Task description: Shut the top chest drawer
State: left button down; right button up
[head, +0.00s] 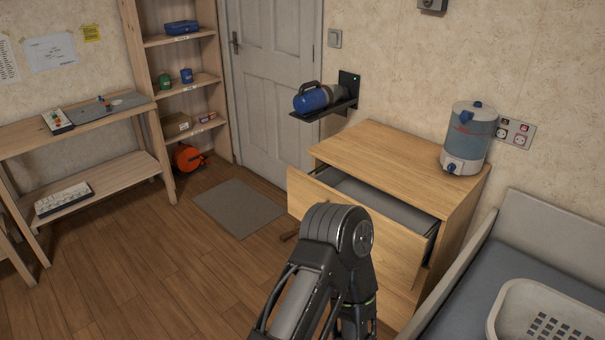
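The wooden chest (400,150) stands against the wall at centre right in the head view. Its top drawer (312,199) is pulled out, with a gap showing its grey inside (385,200) behind the front panel. One of my arms rises from the bottom edge, and its dark bent joint covers the middle of the drawer front. The drawer's handle is not clearly visible.
A water dispenser (468,140) stands on the chest's right end. A blue flashlight (312,97) rests on a wall bracket. A bed-like grey surface (480,290) with a white basket (555,315) is at right. Floor left of the drawer is open, with a grey mat (238,207).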

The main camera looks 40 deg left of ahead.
aim_at(406, 236)
jog(key=i+j, duration=0.1)
jog(key=j, duration=0.35)
jog(key=i+j, duration=0.1)
jog(key=j, duration=0.35)
jog(key=i+j, duration=0.1)
jog(key=j, duration=0.4)
